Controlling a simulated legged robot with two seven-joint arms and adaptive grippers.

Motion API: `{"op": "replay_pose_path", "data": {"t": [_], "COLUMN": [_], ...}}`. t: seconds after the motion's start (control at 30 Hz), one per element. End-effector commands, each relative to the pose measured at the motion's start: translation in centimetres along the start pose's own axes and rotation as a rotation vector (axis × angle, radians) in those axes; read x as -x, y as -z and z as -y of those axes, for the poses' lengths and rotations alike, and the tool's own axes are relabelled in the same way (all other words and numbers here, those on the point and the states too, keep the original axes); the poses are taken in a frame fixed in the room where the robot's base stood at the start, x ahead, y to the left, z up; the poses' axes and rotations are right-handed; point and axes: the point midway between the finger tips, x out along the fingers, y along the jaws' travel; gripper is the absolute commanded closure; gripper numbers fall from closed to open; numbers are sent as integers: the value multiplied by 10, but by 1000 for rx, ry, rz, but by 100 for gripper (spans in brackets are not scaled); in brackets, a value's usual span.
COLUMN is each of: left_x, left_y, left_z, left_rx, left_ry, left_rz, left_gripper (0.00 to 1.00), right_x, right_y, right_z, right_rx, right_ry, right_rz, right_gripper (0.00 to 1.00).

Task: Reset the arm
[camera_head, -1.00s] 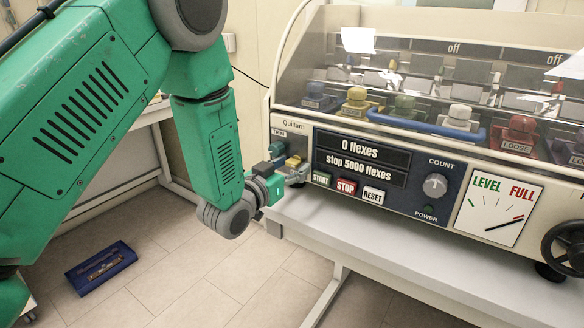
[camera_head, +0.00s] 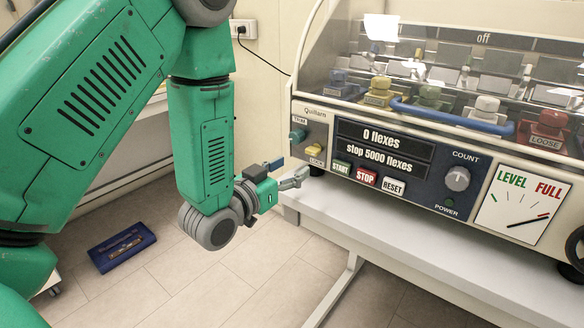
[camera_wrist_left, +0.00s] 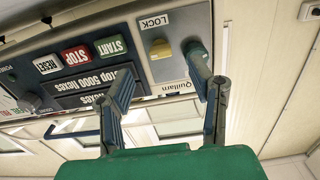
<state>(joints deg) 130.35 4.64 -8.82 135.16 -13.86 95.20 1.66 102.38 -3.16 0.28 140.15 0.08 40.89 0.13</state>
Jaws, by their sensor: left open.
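My left arm comes in from the left in the head view, green with grey joints. My left gripper (camera_head: 290,177) is in front of the lower left corner of the flex testing machine (camera_head: 322,110). The left wrist view shows its two fingers (camera_wrist_left: 168,108) spread apart with nothing between them. Beyond them are the yellow LOCK knob (camera_wrist_left: 160,48) and the green START (camera_wrist_left: 110,46), red STOP (camera_wrist_left: 76,55) and white RESET (camera_wrist_left: 46,64) buttons. The head view shows the LOCK knob (camera_head: 314,151) and the teal TRIM knob (camera_head: 298,134) uncovered. My right gripper is not in view.
The machine stands on a white table (camera_head: 345,215). Its display reads 0 flexes, stop 5000 flexes. A blue tray (camera_head: 122,246) lies on the tiled floor at lower left. A wall socket (camera_head: 243,29) with a cable is behind. The floor between tray and table is clear.

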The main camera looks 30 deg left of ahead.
Motion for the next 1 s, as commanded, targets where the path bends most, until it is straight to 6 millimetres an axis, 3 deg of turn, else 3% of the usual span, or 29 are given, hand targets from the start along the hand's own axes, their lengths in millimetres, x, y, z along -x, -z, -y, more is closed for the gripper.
{"op": "replay_pose_path", "data": {"t": [0.37, 0.47, 0.57, 0.67, 0.8, 0.9, 1.0], "left_x": [1, 8, 29, 66, 139, 196, 245], "left_y": [-8, -40, -97, -163, -241, -279, -302], "left_z": [-1, -6, -16, -28, -45, -57, -66], "left_rx": [1, 4, 9, 14, 20, 22, 24], "left_ry": [1, 4, 9, 13, 18, 18, 19], "left_rz": [25, 130, 324, 567, 909, 1129, 1307], "left_gripper": [52, 52, 52, 52, 52, 52, 52], "right_x": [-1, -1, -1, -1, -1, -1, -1], "right_y": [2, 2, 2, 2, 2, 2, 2], "right_z": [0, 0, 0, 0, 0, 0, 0], "right_rx": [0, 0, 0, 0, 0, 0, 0], "right_ry": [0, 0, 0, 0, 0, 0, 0], "right_rz": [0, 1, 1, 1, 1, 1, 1], "right_gripper": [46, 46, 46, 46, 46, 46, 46]}}
